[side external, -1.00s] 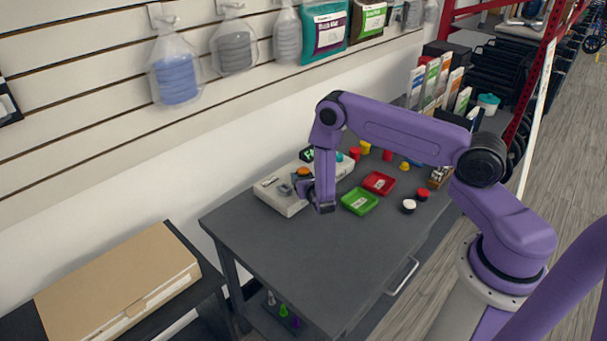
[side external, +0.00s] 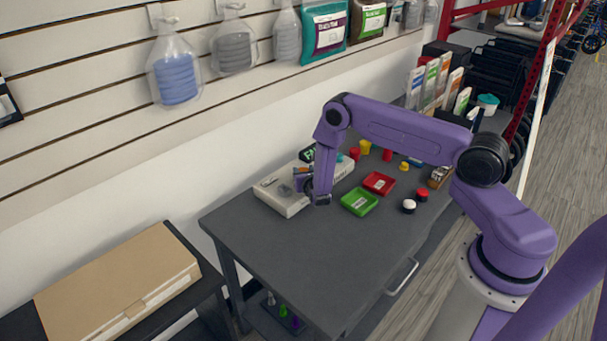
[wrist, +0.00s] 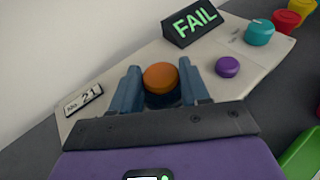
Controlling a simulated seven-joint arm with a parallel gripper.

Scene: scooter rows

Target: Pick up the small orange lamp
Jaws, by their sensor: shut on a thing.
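The small orange lamp (wrist: 160,76) has a round domed top and a dark lower part. In the wrist view it sits between the two blue-grey fingers of my gripper (wrist: 162,88), which are shut on it. In the side view my gripper (side external: 302,183) is at the near end of the pale panel box (side external: 284,204), and the lamp is mostly hidden by my fingers and wrist. I cannot tell whether the lamp's base touches the panel.
The panel also carries a purple lamp (wrist: 228,67), a teal lamp (wrist: 259,32), a FAIL sign (wrist: 190,22) and a number plate (wrist: 83,98). A green tray (side external: 360,202) and a red tray (side external: 379,183) lie to the right. The table's front is clear.

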